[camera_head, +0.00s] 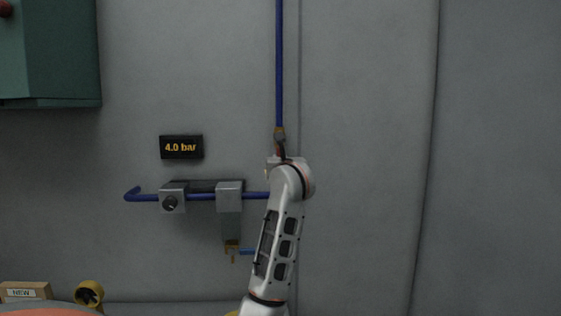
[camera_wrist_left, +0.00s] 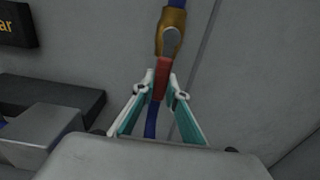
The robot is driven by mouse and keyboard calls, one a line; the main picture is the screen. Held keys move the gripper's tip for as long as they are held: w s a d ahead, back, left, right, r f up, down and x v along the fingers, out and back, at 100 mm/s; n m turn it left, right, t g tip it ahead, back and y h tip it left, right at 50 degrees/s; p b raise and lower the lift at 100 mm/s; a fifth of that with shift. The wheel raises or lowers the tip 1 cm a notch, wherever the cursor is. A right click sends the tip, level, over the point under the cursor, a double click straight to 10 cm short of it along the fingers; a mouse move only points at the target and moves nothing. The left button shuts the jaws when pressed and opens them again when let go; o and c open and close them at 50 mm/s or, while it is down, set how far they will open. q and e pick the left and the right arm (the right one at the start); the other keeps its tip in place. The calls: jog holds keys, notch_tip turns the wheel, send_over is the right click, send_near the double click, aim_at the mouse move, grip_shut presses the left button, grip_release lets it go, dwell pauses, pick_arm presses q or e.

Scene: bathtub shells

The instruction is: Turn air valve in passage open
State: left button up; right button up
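The air valve has a brass body (camera_wrist_left: 172,32) on a vertical blue pipe, with a red lever (camera_wrist_left: 161,78) hanging down along the pipe line. In the head view the valve (camera_head: 279,134) is partly hidden behind my left arm. My left gripper (camera_wrist_left: 161,84) has its fingers close on both sides of the red lever and looks shut on it. In the head view this gripper (camera_head: 276,160) is at the valve, mostly hidden by my wrist. My right gripper is not in view.
A display reading 4.0 bar (camera_head: 181,147) hangs left of the valve. Below it are grey blocks (camera_head: 230,196) on a horizontal blue pipe (camera_head: 142,197). A green cabinet (camera_head: 50,52) is upper left, a box labelled NEW (camera_head: 26,292) lower left. The wall right of my arm is bare.

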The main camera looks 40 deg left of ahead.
pick_arm(q)
jog(key=o, duration=0.5)
jog(key=shift+c, duration=0.2)
jog(key=v, duration=1.2)
